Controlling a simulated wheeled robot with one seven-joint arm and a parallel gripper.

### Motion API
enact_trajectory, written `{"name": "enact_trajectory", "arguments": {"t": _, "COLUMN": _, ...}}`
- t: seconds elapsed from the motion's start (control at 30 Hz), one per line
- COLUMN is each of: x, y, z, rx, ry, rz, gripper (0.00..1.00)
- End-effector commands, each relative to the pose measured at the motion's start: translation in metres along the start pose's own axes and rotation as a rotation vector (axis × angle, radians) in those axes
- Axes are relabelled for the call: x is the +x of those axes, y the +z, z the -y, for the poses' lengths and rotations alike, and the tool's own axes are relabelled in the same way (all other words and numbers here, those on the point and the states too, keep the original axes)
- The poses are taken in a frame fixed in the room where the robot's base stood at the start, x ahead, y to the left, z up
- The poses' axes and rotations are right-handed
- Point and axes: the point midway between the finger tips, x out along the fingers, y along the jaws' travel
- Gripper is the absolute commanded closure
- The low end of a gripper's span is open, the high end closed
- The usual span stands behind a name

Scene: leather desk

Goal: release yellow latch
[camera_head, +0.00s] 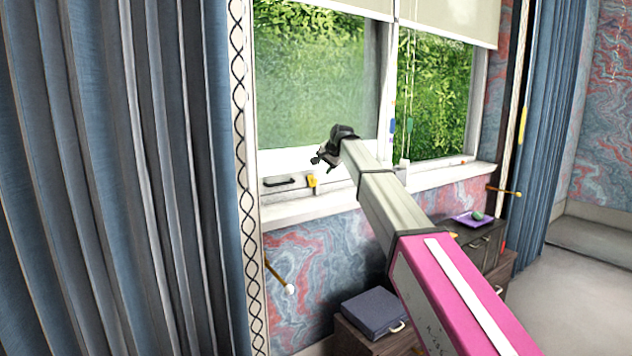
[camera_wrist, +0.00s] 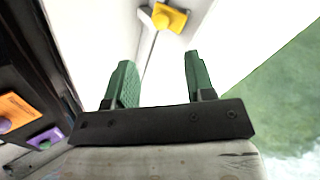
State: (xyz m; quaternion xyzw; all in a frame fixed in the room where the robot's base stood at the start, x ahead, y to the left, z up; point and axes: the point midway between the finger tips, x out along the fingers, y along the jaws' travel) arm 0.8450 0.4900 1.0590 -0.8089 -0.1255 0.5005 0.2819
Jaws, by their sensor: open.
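The yellow latch (camera_head: 313,181) sits on the lower white window frame, left of a dark handle-free stretch and just right of a black handle (camera_head: 280,182). It also shows at the top of the wrist view (camera_wrist: 170,17), on a white surface beyond my fingertips. My gripper (camera_head: 324,158) is in front of the window, a little above and right of the latch. In the wrist view my gripper (camera_wrist: 158,70) has its two green fingers spread apart with nothing between them. The latch is apart from both fingers.
A blue curtain (camera_head: 110,180) fills the left side. A white sill (camera_head: 310,209) runs below the window. A blue case (camera_head: 373,312) lies on a low cabinet. A purple tray (camera_head: 460,219) with a green object stands farther right. Cords hang by the right pane.

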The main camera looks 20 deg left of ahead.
Motion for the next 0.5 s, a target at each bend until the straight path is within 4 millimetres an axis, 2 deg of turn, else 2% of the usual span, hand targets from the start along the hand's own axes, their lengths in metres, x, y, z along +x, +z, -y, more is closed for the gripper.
{"name": "enact_trajectory", "arguments": {"t": 0.3, "x": -0.0011, "y": -0.0064, "z": -0.008, "rx": -0.579, "ry": -0.069, "rz": 0.015, "gripper": 0.51}}
{"name": "enact_trajectory", "arguments": {"t": 0.5, "x": -0.0018, "y": -0.0085, "z": -0.0103, "rx": -0.822, "ry": -0.101, "rz": 0.009, "gripper": 0.51}}
